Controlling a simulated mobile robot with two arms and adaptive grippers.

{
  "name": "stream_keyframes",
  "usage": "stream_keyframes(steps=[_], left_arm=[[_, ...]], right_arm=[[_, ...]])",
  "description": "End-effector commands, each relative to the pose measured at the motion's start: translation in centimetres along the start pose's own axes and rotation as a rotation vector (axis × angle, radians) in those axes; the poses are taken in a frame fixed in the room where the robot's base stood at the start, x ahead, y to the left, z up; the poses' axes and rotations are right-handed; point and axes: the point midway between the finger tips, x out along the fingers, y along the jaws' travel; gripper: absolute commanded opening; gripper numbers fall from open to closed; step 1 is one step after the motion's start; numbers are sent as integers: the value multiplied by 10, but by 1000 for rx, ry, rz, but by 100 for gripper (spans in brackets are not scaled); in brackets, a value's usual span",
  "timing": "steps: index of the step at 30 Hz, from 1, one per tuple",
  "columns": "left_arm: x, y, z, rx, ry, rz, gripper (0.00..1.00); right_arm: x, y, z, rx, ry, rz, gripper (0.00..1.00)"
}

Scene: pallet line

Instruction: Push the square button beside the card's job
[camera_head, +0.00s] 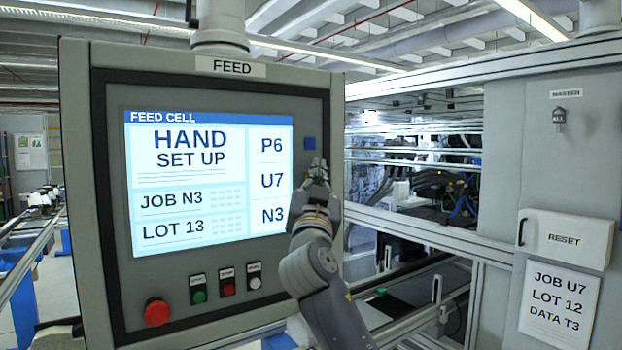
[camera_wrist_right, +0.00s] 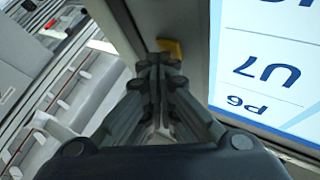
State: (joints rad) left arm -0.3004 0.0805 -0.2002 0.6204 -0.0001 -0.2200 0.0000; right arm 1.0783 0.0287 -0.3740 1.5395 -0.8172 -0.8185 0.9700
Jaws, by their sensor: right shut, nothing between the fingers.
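The white card (camera_head: 559,303) on the cabinet at right reads JOB U7, LOT 12, DATA T3. The screen (camera_head: 190,225) of the panel reads JOB N3, LOT 13, with labels P6, U7 and N3 down its right side. A blue square button (camera_head: 309,143) is beside P6. A yellow square button (camera_wrist_right: 170,47) shows beyond my fingertips in the right wrist view, about level with the U7 label. My right gripper (camera_head: 317,170) is shut and empty, in front of the U7 row, hiding the buttons there and below. Whether it touches the yellow button is unclear. My left gripper is not in view.
Below the screen are a red mushroom button (camera_head: 157,312) and small green (camera_head: 199,297), red (camera_head: 228,289) and white (camera_head: 255,282) buttons. A RESET box (camera_head: 566,240) and a key switch (camera_head: 559,117) are on the right cabinet. Rails stand behind the panel.

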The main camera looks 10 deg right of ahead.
Motion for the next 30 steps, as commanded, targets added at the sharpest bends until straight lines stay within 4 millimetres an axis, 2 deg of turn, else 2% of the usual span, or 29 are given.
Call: stream_keyframes(steps=[19,30], left_arm=[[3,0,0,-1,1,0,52],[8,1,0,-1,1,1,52]], right_arm=[[3,-2,3,1,-1,-1,0],[-9,6,-4,2,-1,0,0]])
